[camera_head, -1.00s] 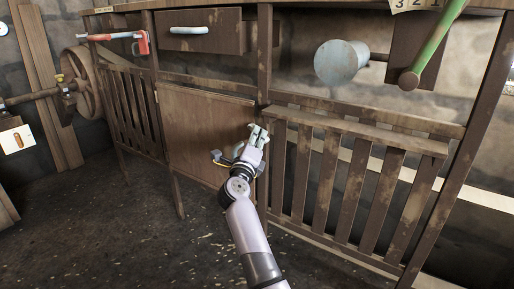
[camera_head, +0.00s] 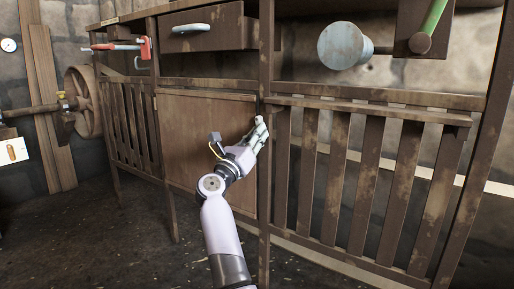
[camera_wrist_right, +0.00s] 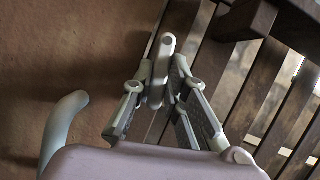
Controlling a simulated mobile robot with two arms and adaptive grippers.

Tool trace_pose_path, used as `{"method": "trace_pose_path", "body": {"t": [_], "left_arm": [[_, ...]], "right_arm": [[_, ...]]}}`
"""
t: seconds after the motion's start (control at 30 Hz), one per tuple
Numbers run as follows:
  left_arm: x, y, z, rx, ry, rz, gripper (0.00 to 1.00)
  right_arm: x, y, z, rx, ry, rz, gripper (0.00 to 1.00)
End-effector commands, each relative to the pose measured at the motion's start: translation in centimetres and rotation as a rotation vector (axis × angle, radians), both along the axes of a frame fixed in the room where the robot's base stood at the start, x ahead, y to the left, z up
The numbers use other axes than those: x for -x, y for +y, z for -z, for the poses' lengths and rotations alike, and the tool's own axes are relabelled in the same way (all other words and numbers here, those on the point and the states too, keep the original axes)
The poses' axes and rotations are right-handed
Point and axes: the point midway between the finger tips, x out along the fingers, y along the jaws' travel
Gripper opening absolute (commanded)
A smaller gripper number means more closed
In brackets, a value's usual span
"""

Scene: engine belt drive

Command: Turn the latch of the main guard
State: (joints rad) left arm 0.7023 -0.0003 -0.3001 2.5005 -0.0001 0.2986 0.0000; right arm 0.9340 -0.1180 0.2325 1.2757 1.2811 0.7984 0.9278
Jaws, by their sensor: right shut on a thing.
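The main guard, a flat brown wooden panel (camera_head: 200,125), stands upright in the middle of the frame. Its latch (camera_wrist_right: 160,75), a narrow pale grey bar with rounded ends, shows in the right wrist view near the panel's right edge. My right gripper (camera_head: 259,132) is at that edge, beside the upright post. In the wrist view my right gripper (camera_wrist_right: 160,95) has its fingers on both sides of the latch and is shut on it. The fingers hide part of the latch. My left gripper is in neither view.
A pale curved handle (camera_wrist_right: 62,125) stands out from the panel left of my gripper. A slatted guard (camera_head: 370,185) with a protruding top ledge is on the right, another slatted panel (camera_head: 130,120) on the left. A drawer (camera_head: 205,30) is above.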

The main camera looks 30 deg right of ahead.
Motion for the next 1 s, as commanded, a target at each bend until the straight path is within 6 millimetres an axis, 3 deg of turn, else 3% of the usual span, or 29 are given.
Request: {"method": "trace_pose_path", "body": {"t": [0.03,0.3,0.9,0.93,1.0], "left_arm": [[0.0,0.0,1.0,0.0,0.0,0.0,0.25],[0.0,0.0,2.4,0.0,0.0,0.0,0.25],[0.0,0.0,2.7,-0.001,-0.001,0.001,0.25],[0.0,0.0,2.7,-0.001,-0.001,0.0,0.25],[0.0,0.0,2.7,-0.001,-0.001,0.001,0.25]], "right_arm": [[-0.1,0.1,0.7,-0.015,-0.025,0.0,0.0],[-0.2,0.1,0.4,-0.059,-0.13,0.001,0.0],[-0.2,0.1,0.3,-0.075,-0.166,-0.001,0.0],[-0.2,0.1,0.3,-0.075,-0.166,-0.001,0.15],[-0.2,0.1,0.2,-0.075,-0.166,-0.001,0.2]]}}
